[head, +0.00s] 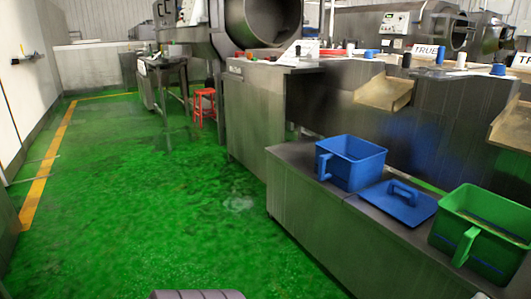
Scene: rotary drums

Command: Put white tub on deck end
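No white tub that I can make out is in the head view. A low steel deck (291,163) runs from the centre toward the lower right, and its far end is bare. A blue tub with a handle (338,170) stands upright on the deck near that end. A flat blue lid-like piece with a handle (418,205) lies beside it. A green tub with a handle (455,218) stands farther right. Neither of my grippers is in view.
A taller steel counter (330,105) stands behind the deck, with small blue and white items on top. Rotary drums (265,20) are at the back. A red stool (203,106) stands beyond. The green floor (150,200) at left is clear.

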